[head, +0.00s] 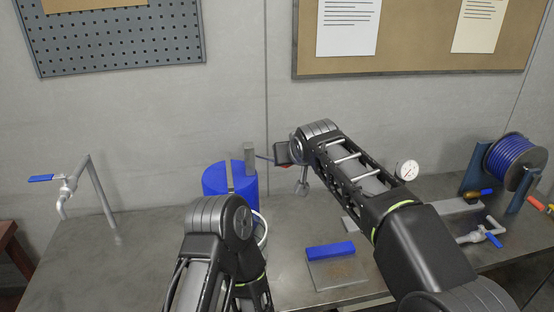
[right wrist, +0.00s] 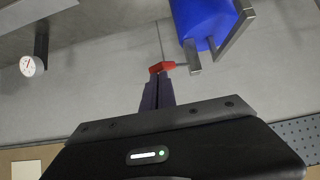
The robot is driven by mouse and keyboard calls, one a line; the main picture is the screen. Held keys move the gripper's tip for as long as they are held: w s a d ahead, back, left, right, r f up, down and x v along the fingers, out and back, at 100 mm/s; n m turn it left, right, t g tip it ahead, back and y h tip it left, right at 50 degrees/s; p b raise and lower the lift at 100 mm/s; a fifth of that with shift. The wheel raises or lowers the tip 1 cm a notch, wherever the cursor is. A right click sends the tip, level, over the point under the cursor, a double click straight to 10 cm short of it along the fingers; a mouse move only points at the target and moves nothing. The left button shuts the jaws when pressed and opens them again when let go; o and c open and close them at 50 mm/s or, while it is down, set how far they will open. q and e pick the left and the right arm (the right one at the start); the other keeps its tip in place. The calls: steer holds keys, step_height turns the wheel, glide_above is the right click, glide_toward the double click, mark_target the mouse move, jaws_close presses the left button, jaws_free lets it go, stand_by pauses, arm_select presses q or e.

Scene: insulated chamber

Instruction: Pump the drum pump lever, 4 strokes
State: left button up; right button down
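A blue drum (head: 215,178) stands on the bench left of centre, with a grey pump post (head: 250,158) on top. It also shows upside down in the right wrist view (right wrist: 203,20). A thin lever runs from the pump to a red grip (right wrist: 162,67). My right gripper (right wrist: 159,76) has its fingers together at the red grip and appears shut on it. In the head view, the right hand reaches in from the right, and the grip is mostly hidden. My left arm covers the drum's lower front; its gripper does not show.
A blue block on a plate (head: 330,250) lies on the bench front. A tap with a blue handle (head: 66,184) is at left. A gauge (head: 407,170), blue cable reel (head: 510,160) and pipe valve (head: 477,236) are at right. The wall is close behind.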

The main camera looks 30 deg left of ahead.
steer(key=shift+d+f, duration=0.1)
steer(key=shift+f, duration=0.05)
step_height(320, 180, down, 8)
steer(key=b, duration=0.6)
stand_by(0.9)
step_height(320, 180, up, 8)
steer(key=p, duration=0.6)
steer(key=shift+p, duration=0.35)
stand_by(0.4)
